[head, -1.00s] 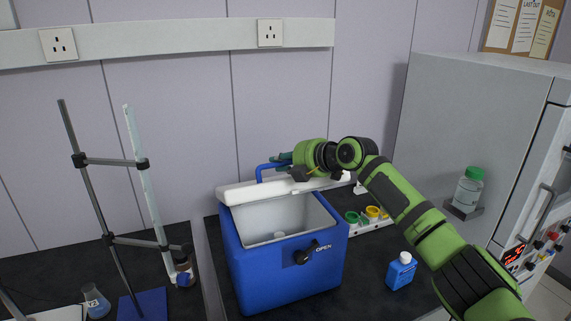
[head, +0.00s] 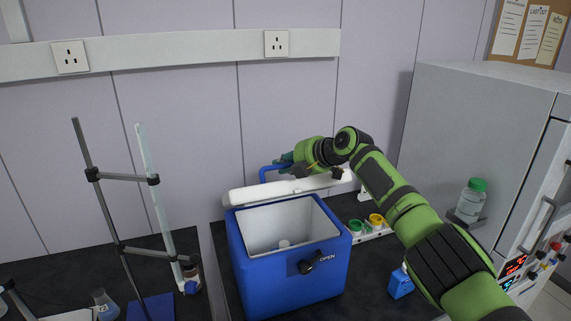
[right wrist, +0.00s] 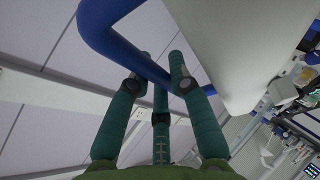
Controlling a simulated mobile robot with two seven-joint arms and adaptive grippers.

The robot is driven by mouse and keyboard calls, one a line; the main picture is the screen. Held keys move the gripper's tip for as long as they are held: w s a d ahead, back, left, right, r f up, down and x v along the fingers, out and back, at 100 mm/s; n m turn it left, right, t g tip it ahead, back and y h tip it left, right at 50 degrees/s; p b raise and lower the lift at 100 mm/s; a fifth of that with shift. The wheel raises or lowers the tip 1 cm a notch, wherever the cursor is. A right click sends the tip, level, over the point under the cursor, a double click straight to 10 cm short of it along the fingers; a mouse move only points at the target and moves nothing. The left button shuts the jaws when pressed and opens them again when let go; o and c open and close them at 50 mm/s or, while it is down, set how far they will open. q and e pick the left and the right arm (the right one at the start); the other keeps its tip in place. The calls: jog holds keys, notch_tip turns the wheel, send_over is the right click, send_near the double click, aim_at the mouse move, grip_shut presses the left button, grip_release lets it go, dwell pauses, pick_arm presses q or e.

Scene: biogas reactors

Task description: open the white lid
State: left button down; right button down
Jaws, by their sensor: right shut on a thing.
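The white lid (head: 285,188) of the blue cooler box (head: 290,292) is raised at the back of the box, and its edge faces me. The box's white interior shows, with a small pale round thing on its floor. A blue handle (head: 268,173) sticks out behind the lid. My right gripper (head: 290,163) is behind the lid at this handle. In the right wrist view its teal fingers (right wrist: 160,85) are closed around the blue handle bar (right wrist: 125,50), beside the white lid (right wrist: 245,45). My left gripper does not show.
A clamp stand (head: 110,215) with a glass tube stands left of the box. Green and yellow cups in a white rack (head: 370,234) and a blue bottle (head: 399,284) are at the right, the bottle partly hidden by my arm. A grey cabinet (head: 470,130) stands farther right.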

jog(key=c, duration=1.4)
grip_release()
jog(key=v, duration=1.2)
jog(key=shift+s, duration=0.1)
jog(key=shift+f, duration=0.1)
